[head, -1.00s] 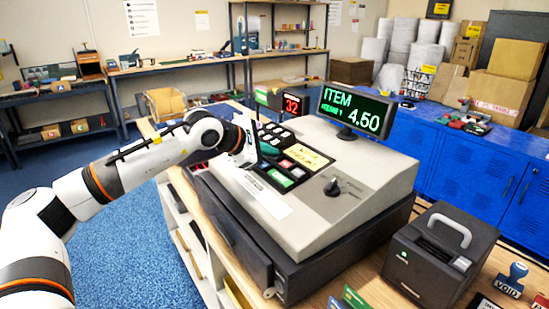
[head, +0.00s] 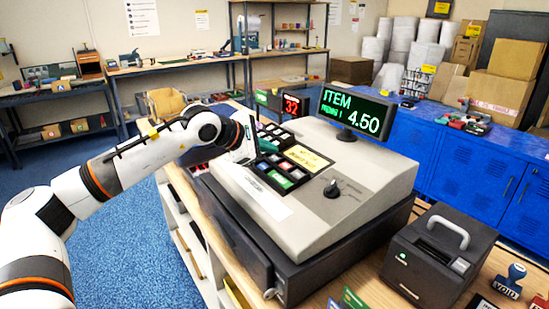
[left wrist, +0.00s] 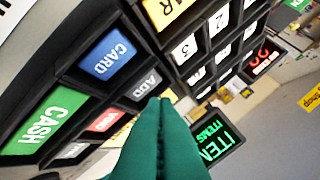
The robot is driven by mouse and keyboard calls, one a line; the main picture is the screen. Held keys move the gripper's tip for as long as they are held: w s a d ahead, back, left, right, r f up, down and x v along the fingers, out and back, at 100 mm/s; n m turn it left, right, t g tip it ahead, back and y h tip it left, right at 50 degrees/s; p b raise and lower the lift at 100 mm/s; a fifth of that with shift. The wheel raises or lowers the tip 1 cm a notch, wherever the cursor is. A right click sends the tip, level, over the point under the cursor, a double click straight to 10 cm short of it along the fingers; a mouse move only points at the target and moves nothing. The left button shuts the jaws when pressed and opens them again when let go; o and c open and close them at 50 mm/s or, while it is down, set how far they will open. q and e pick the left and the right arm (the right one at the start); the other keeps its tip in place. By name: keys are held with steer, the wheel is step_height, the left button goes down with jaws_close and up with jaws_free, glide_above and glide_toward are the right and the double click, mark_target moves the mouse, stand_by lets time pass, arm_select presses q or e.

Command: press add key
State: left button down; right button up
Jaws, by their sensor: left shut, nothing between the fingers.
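The grey ADD key (left wrist: 146,86) shows in the left wrist view on the dark key panel, with the blue CARD key (left wrist: 107,57) beside it. My left gripper (left wrist: 162,102) is shut and empty, its green fingertips together just beside the ADD key's edge. I cannot tell whether they touch the panel. In the head view my left gripper (head: 249,157) is at the left edge of the cash register (head: 345,187), by its keys, and hides part of the key panel. The register's display (head: 354,112) reads ITEM 4.50. My right gripper is not in view.
The green CASH key (left wrist: 45,122), a red key (left wrist: 103,120) and numbered keys (left wrist: 184,49) lie close around the ADD key. A dark printer (head: 440,255) stands right of the register. Blue cabinets (head: 470,165) stand behind.

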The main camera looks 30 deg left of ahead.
arm_select(q)
steer(key=shift+s+a+r+p, duration=0.15)
steer(key=shift+r+p, duration=0.25)
steer(key=shift+r, duration=0.4)
steer(key=shift+s+r+p, duration=0.2)
steer(key=shift+r+p, duration=0.25)
steer(key=shift+r, duration=0.4)
steer(key=shift+s+a+r+p, duration=0.15)
steer(key=shift+r+p, duration=0.25)
steer(key=shift+r, duration=0.4)
